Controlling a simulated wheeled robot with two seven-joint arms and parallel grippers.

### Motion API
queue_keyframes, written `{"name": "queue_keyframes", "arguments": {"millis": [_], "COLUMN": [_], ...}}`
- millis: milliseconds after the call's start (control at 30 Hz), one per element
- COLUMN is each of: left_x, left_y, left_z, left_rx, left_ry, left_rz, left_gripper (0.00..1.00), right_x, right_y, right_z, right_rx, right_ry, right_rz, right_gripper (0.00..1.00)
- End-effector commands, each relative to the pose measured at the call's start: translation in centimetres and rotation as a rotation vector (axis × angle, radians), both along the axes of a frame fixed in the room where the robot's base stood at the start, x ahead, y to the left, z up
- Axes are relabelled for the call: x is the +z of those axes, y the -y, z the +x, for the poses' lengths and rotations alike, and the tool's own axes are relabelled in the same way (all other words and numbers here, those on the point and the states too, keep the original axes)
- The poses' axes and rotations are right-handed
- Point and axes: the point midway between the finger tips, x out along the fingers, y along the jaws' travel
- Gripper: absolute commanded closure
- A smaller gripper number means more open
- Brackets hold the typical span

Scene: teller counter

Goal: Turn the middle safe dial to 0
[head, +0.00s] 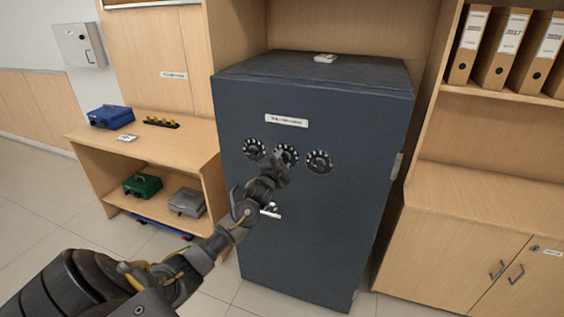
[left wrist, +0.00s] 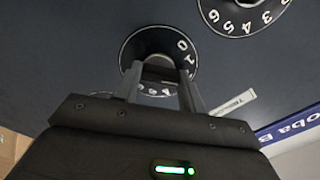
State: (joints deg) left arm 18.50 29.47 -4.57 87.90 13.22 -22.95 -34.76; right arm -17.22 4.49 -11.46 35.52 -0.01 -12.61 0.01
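The middle safe dial (head: 287,155) is a black disc with white numbers, between two like dials on the front of the dark blue-grey safe (head: 330,220). My left gripper (head: 280,160) is at this dial in the head view and covers part of it. In the left wrist view, the two fingers of my left gripper (left wrist: 160,72) stand on either side of the grey knob of a dial (left wrist: 185,62). The digits 0 and 1 show at its upper right; others are partly hidden below. I cannot tell whether the fingers press on the knob. My right gripper is not in view.
The left dial (head: 254,149) and right dial (head: 319,161) flank the middle one closely. A safe handle (head: 270,209) sits below, near my left arm. A wooden shelf (head: 150,140) with cash boxes stands left; a cabinet (head: 460,230) stands right.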

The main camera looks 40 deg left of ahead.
Motion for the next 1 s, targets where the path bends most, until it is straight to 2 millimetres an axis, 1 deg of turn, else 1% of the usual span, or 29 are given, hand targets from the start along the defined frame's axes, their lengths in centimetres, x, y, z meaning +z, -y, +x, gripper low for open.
{"name": "queue_keyframes", "arguments": {"millis": [33, 100, 267, 467, 667, 1000], "left_x": [0.0, 0.0, 0.0, 0.1, 0.1, 0.0], "left_y": [0.0, 0.0, 0.0, 0.0, 0.0, -0.1], "left_z": [0.0, 0.0, 0.0, 0.0, 0.0, 0.0], "left_rx": [0.0, 0.0, 0.001, 0.001, 0.001, 0.002], "left_ry": [0.0, 0.0, 0.002, 0.024, 0.069, 0.174], "left_rz": [0.0, 0.0, -0.009, -0.071, -0.203, -0.506], "left_gripper": [0.76, 0.83, 0.83, 0.83, 0.83, 0.83], "right_x": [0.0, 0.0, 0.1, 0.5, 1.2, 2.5], "right_y": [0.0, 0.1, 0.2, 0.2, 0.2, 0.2], "right_z": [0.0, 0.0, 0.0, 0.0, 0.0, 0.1], "right_rx": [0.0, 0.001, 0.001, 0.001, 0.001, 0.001], "right_ry": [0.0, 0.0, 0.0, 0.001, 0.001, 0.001], "right_rz": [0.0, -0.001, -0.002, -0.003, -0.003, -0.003], "right_gripper": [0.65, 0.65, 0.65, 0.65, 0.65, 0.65]}}
